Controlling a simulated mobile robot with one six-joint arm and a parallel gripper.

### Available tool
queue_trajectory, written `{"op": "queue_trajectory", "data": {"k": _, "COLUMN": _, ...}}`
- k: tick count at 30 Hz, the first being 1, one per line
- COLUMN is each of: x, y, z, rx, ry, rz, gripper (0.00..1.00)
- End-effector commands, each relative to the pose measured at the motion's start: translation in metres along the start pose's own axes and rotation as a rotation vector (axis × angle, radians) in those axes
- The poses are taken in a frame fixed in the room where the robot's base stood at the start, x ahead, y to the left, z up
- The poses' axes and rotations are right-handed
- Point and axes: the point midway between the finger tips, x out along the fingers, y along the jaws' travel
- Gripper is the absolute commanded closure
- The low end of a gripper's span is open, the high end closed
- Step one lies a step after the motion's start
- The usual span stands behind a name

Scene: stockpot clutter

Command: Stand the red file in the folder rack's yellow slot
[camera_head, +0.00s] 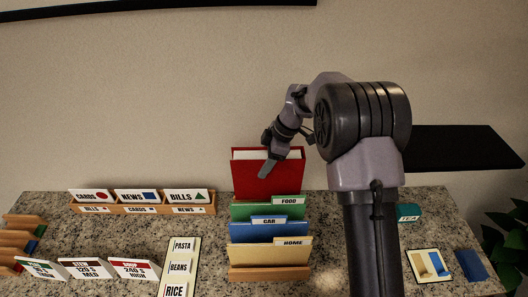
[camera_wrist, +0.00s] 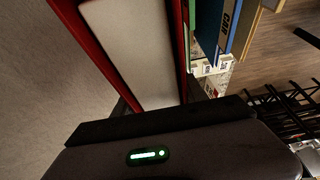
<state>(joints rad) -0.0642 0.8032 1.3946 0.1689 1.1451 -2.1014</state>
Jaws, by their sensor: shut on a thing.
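My gripper (camera_head: 268,165) is shut on the red file (camera_head: 262,181), at its upper right. The file is upright, with white pages along its top, at the back of the folder rack (camera_head: 268,273). Its lower edge is hidden behind the green FOOD folder, so I cannot tell whether it touches the rack. The rack holds the green folder (camera_head: 262,211), a blue CAR folder (camera_head: 265,233) and a tan-yellow HOME folder (camera_head: 272,253) at the front. In the wrist view the red file (camera_wrist: 88,50) fills the upper left, with the folders close at its right.
A wooden card holder (camera_head: 143,209) stands left of the rack. Several label cards (camera_head: 134,269) and a PASTA, BEANS, RICE board (camera_head: 179,268) lie in front of it. At right are a teal TEA item (camera_head: 408,213), a picture tile (camera_head: 430,265) and a blue block (camera_head: 471,265).

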Motion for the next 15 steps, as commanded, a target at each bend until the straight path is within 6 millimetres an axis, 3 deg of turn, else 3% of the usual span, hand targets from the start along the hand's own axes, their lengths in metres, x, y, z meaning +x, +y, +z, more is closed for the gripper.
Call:
{"op": "queue_trajectory", "data": {"k": 2, "x": 0.015, "y": 0.000, "z": 0.006, "rx": 0.000, "ry": 0.000, "rz": 0.000, "gripper": 1.00}}
{"op": "queue_trajectory", "data": {"k": 10, "x": 0.026, "y": 0.000, "z": 0.011, "rx": 0.000, "ry": -0.001, "rz": 0.001, "gripper": 1.00}}
{"op": "queue_trajectory", "data": {"k": 15, "x": 0.044, "y": 0.000, "z": 0.018, "rx": 0.000, "ry": -0.001, "rz": 0.001, "gripper": 1.00}}
